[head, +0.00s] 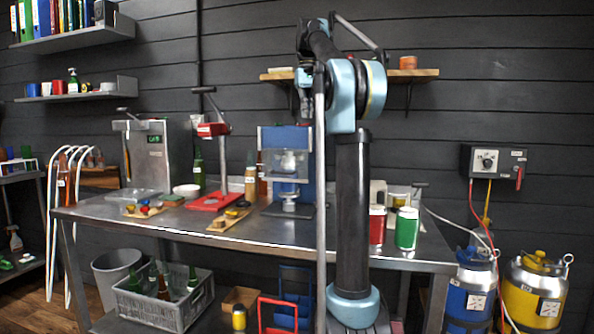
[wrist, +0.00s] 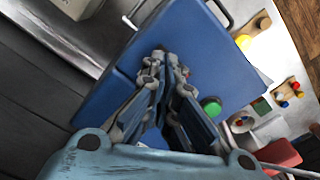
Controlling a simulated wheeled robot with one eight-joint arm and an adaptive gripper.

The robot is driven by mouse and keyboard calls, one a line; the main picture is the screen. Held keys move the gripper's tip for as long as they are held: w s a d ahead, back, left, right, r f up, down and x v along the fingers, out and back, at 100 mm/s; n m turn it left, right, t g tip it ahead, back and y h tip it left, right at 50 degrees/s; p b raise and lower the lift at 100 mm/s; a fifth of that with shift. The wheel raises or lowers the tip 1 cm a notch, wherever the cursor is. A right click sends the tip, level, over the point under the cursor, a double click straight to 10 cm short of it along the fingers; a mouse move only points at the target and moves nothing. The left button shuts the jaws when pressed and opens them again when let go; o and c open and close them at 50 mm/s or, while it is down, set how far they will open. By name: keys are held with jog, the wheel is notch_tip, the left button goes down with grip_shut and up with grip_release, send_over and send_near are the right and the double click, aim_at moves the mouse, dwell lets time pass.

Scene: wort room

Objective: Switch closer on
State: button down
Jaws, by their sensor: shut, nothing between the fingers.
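The blue bench machine (head: 270,140), probably the closer, stands on the steel table with a clear-fronted chamber. Its broad blue top (wrist: 118,82) fills the middle of the wrist view. A round green button-like part (wrist: 211,105) shows to the right of my fingers in the wrist view. I cannot tell whether it is lit or pressed. My gripper (wrist: 165,54) is shut and empty, with its fingertips over the blue top. I cannot tell whether they touch it. In the head view my arm partly hides the machine's right side.
A wooden shelf (head: 425,74) is on the wall behind my arm. A bottle crate (head: 165,312) stands below.

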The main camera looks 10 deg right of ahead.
jog(key=shift+f, duration=1)
dwell(0.9)
jog(key=shift+r, duration=3.5)
